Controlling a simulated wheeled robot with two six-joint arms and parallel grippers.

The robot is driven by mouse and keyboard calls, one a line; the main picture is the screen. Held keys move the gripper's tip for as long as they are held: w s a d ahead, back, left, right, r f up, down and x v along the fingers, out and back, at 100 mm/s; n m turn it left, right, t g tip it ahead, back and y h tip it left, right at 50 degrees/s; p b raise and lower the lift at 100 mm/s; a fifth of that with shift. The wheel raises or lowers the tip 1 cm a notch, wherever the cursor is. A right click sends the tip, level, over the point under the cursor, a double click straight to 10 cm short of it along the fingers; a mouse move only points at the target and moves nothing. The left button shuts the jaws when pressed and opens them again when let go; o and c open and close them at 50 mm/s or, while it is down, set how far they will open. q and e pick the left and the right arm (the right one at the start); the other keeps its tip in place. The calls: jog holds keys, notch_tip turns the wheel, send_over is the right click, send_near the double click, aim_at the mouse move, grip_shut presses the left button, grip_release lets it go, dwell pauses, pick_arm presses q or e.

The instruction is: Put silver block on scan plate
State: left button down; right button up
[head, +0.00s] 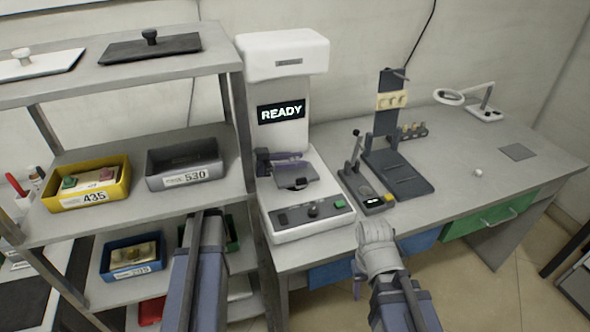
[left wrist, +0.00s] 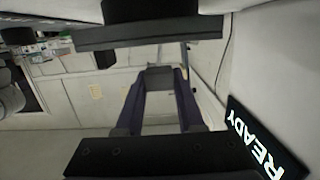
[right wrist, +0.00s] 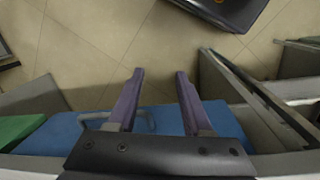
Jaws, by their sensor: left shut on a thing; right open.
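My left gripper (head: 298,159) reaches in from the left over the scanner's dark scan plate (head: 300,177). In the left wrist view its purple fingers (left wrist: 160,85) are shut on a small grey block (left wrist: 160,72), which looks like the silver block. The block hardly shows in the head view, so I cannot tell whether it touches the plate. My right gripper (head: 357,287) hangs low in front of the bench. In the right wrist view its fingers (right wrist: 158,78) are apart with nothing between them.
The white scanner (head: 284,110) reads READY, with its head above the plate. The shelf rack (head: 110,215) stands close on the left with a yellow bin (head: 87,202) and a grey bin (head: 184,181). A lever device (head: 372,203) and a dark stand (head: 410,178) are to the right.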

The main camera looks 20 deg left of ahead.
aim_at(295, 173)
pick_arm(q)
notch_tip(295, 173, down, 3)
jog(key=shift+f+b, duration=0.1)
jog(key=shift+b, duration=1)
jog(key=shift+r, duration=0.2)
pick_arm(e)
notch_tip(295, 173, down, 3)
jog(key=shift+r, duration=0.15)
pick_arm(q)
jog(key=shift+f, duration=0.15)
jog(key=c, duration=0.5)
grip_release()
jog(key=shift+s+a+r, duration=0.15)
jog(key=shift+a+r, duration=0.1)
jog(key=p+v, duration=0.2)
jog(key=v, duration=0.9)
jog(key=shift+s+a+f, duration=0.1)
jog(key=shift+s+a, duration=0.05)
jog(key=shift+a, duration=0.05)
pick_arm(e)
jog(key=shift+r, duration=0.85)
